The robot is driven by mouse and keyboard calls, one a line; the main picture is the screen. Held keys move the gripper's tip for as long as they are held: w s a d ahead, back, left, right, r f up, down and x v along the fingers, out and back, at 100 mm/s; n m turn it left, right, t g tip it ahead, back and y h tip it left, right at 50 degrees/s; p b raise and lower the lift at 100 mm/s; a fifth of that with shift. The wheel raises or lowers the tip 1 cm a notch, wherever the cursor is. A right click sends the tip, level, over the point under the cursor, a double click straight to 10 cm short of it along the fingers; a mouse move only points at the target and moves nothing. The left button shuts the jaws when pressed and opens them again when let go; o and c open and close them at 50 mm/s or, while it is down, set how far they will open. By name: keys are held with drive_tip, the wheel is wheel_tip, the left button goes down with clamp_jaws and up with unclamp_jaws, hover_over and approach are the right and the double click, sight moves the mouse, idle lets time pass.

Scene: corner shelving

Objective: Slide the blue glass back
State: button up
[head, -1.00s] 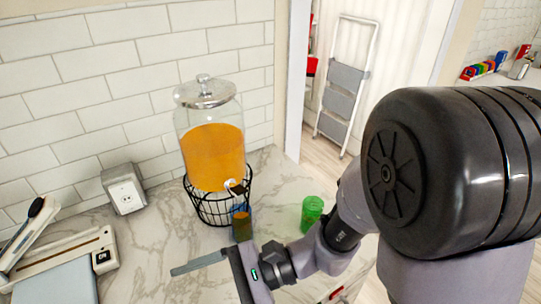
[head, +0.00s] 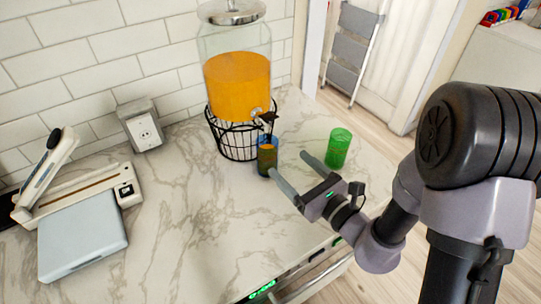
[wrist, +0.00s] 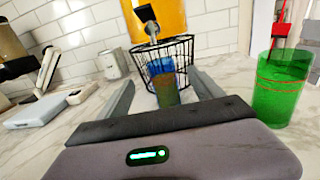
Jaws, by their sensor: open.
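The blue glass (head: 267,157) stands upright on the marble counter, in front of the wire stand and beneath the dispenser's tap. Its upper part looks blue and its lower part brownish orange, as if filled. In the wrist view the blue glass (wrist: 164,84) shows straight ahead, in line with the gap between the fingers. My gripper (head: 289,166) is open and empty, low over the counter, pointing at the glass. In the wrist view its fingertips (wrist: 161,90) lie to either side of the glass's line; I cannot tell whether they reach it.
The drink dispenser (head: 238,85) with orange liquid sits in a black wire stand (head: 236,142) behind the glass. A green glass (head: 338,148) stands close to the right of my gripper. A grey-blue appliance (head: 82,240) is at left. The counter between is clear.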

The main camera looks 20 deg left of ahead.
sight(273, 149)
drive_tip(key=x, duration=1.1)
drive_tip(key=shift+d, duration=0.1)
clamp_jaws()
drive_tip(key=shift+s+b+v, duration=0.25)
drive_tip(key=shift+b+v, duration=1.2)
drive_tip(key=shift+v, duration=2.5)
drive_tip(key=shift+a, duration=0.25)
